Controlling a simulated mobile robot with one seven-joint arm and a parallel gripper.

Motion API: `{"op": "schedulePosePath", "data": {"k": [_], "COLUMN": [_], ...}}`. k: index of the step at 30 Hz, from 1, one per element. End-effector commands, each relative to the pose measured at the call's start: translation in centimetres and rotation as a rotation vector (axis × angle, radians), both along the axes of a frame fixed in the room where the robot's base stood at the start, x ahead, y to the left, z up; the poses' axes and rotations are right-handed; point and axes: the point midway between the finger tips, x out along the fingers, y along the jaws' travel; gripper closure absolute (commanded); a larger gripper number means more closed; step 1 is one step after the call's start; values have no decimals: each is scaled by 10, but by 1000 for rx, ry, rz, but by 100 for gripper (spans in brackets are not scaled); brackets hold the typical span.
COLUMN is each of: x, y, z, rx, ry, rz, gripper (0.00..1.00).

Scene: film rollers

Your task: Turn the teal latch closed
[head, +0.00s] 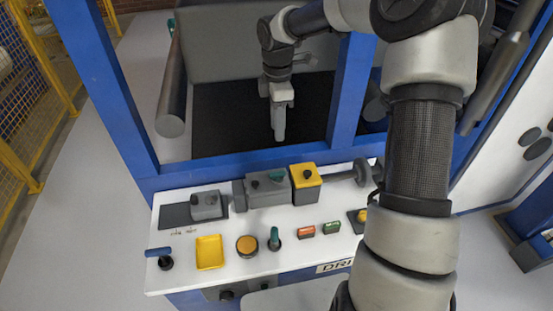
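No part is clearly recognisable as the latch, but several teal parts show in the head view. A teal upright handle (274,239) stands on the white console. A teal piece (277,174) sits on top of a grey box at the console's back. A small teal part (171,25) shows at the far upper left, beside the roller. My gripper (279,138) points down inside the blue frame, over the dark bed, beyond the console and apart from these parts. Its fingers look like one narrow shape from here, so their opening does not show.
Blue frame posts (101,85) bound the machine opening. A dark roller (172,100) lies at left. The white console (215,280) bears a blue-handled lever (158,252), a yellow tray (209,252), an orange button (246,246) and a yellow box (305,183). My arm hides the console's right side.

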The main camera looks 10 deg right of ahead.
Motion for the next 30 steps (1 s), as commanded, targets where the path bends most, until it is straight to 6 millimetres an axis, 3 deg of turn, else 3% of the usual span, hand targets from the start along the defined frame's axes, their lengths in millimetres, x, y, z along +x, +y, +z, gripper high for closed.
{"op": "schedulePosePath", "data": {"k": [5,21,30], "x": [-1,-1,0], "y": [0,1,0], "z": [-20,-135,-170], "rx": [1,2,1], "ry": [5,5,1], "rz": [2,0,-1], "gripper": [69,69,69]}}
